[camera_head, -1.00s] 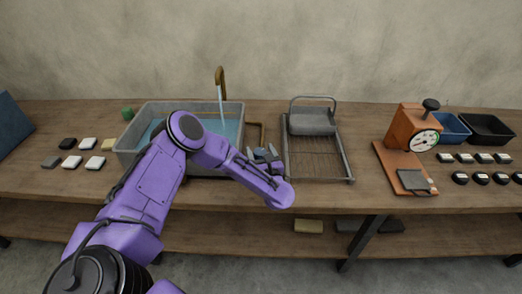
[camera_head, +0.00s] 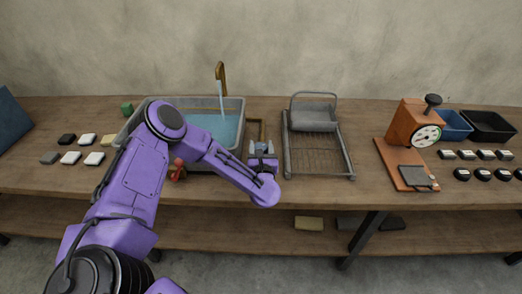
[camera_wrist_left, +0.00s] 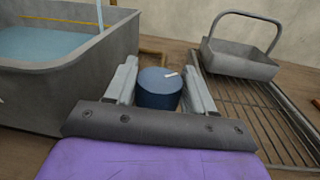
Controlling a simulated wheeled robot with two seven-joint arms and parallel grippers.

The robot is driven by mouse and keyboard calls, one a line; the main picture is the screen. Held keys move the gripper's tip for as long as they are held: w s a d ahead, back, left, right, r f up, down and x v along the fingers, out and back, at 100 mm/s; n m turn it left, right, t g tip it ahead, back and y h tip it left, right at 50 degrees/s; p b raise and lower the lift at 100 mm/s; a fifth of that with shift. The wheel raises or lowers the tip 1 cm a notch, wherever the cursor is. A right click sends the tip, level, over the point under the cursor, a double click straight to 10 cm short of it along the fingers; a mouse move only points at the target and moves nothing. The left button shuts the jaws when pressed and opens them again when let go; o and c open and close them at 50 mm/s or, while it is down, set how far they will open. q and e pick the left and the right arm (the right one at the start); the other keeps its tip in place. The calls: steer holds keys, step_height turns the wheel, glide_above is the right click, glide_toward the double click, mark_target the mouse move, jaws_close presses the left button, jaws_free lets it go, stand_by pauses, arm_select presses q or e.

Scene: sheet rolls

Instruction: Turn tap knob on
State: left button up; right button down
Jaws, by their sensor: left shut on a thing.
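A blue round knob (camera_wrist_left: 158,88) with a white mark on its top stands between the fingers of my left gripper (camera_head: 262,149) in the left wrist view. The gripper is shut on it, one finger on each side. In the head view the gripper mostly hides this knob. A brass tap (camera_head: 221,75) rises behind the grey sink (camera_head: 128,128), and a stream of water (camera_head: 221,103) falls from it into the basin. A red knob (camera_head: 178,170) shows at the sink's front, partly hidden by my left arm. My right gripper is not in view.
A wire drying rack (camera_head: 318,158) with a grey basket (camera_head: 313,118) stands close to the right of my gripper. An orange scale (camera_head: 412,125) and a blue bin (camera_head: 453,124) are farther right. Small blocks lie left of the sink.

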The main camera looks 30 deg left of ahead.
arm_select(q)
steer(key=m+t+h+b, duration=0.1)
steer(key=h, duration=0.1)
steer(key=m+t+h, duration=0.1)
steer(key=m+h, duration=0.1)
steer(key=shift+s+f+t+h+b, duration=0.1)
steer(key=shift+f+t+h+b, duration=0.05)
steer(key=shift+t+h+b, duration=0.2)
steer(key=shift+m+t+h+b, duration=0.55)
steer(key=shift+m+h, duration=1.05)
steer(key=shift+h, duration=0.85)
steer(key=o, duration=1)
steer(key=shift+c, duration=0.2)
